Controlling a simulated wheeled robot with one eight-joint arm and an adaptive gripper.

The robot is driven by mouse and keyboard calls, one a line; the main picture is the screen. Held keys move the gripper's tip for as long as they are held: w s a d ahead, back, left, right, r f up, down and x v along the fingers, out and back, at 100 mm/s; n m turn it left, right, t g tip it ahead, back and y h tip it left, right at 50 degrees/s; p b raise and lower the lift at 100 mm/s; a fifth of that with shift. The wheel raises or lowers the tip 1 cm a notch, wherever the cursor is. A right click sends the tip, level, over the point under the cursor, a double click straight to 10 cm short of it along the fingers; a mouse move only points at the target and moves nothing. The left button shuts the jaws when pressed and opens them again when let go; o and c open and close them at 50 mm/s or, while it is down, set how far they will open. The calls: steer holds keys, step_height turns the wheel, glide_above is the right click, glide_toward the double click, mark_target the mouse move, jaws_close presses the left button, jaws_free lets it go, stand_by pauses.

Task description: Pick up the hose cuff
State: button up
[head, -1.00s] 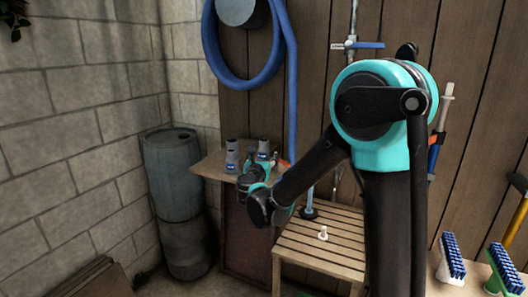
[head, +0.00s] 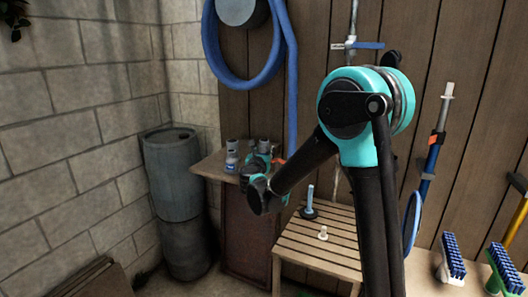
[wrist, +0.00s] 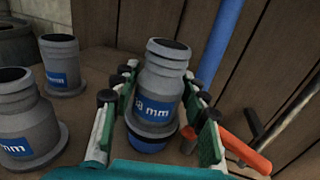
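A grey hose cuff (wrist: 158,86) with a blue label ending in "mm" stands upright on a wooden surface in the wrist view. My gripper (wrist: 156,104) is open, with a green-padded finger on each side of this cuff. Gaps seem to show between cuff and fingers. Two more grey cuffs stand to the left, one at the back (wrist: 62,62) and one nearer (wrist: 26,115). In the head view my gripper (head: 258,164) is at the small table beside the cuffs and partly hides the one between its fingers.
An orange-handled tool (wrist: 243,152) lies just right of my gripper, by the plank wall. A blue hose (wrist: 221,42) hangs behind. The small table (head: 208,167) stands between a barrel (head: 172,175) and a slatted bench (head: 320,242).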

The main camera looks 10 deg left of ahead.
steer(key=c, duration=0.6)
steer(key=shift+r, duration=0.1)
steer(key=shift+c, duration=0.2)
step_height(320, 180, up, 20)
stand_by(0.4)
